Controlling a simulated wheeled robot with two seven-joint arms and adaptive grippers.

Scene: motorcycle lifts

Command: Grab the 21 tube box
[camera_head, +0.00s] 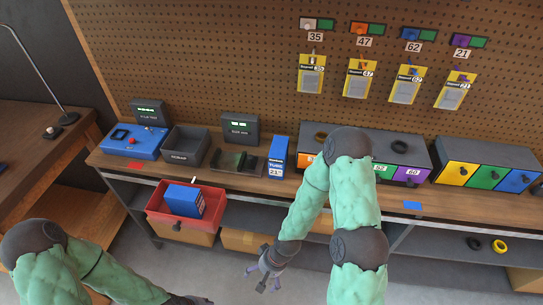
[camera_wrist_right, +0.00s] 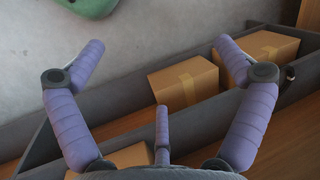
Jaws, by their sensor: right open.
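The blue 21 tube box (camera_head: 278,157) stands upright on the workbench, left of the coloured drawers, with white lettering and "21" on its front. Another blue box (camera_head: 184,201) sits tilted inside the red bin (camera_head: 157,212) at the bench front. My right gripper (camera_head: 266,275) hangs low in front of the bench, well below the 21 tube box and apart from it. In the right wrist view it (camera_wrist_right: 160,65) is open and empty, its purple fingers spread. My left arm enters at the lower left; its gripper is not visible.
Cardboard boxes (camera_wrist_right: 186,84) lie on the lower shelf beyond my right fingers. A black tray (camera_head: 238,161) is left of the 21 tube box. Drawer units (camera_head: 490,163) fill the bench's right side. Yellow packets (camera_head: 311,75) hang on the pegboard.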

